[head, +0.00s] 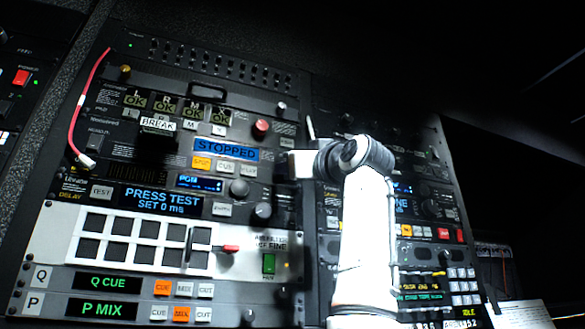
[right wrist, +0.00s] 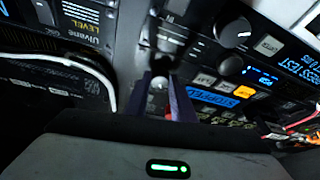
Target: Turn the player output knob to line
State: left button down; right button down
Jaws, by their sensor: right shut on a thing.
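The player panel with the blue STOPPED display (head: 226,150) is in the middle of the rack, and the display also shows in the right wrist view (right wrist: 214,97). My right gripper (head: 293,163) is at the right end of this panel. In the right wrist view its two fingers (right wrist: 164,100) are shut on a small silver knob (right wrist: 159,83), apparently the player output knob. In the head view that knob is hidden by the gripper. Its pointer and scale marks cannot be read. My left gripper is not in view.
A red knob (head: 261,127) sits just above the display, and dark round knobs (head: 239,187) are below it. A red cable (head: 73,118) hangs at the rack's left. A second rack column (head: 438,205) stands behind my right arm. Papers (head: 522,314) lie at lower right.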

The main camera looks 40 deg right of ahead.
jog(key=shift+w+a+r+m+g+h, duration=0.15)
jog(key=shift+m+g+h, duration=0.9)
jog(key=shift+m, duration=2.15)
jog(key=shift+s+a+m+g+h, duration=0.1)
jog(key=shift+a+m+g+h, duration=0.3)
jog(key=shift+m+h, duration=2.05)
jog(key=shift+w+a+r+m+g+h, duration=0.1)
jog(key=shift+m+g+h, duration=0.65)
jog(key=shift+m, duration=3.2)
jog(key=shift+f, duration=0.1)
jog(key=c, duration=1.5)
grip_release()
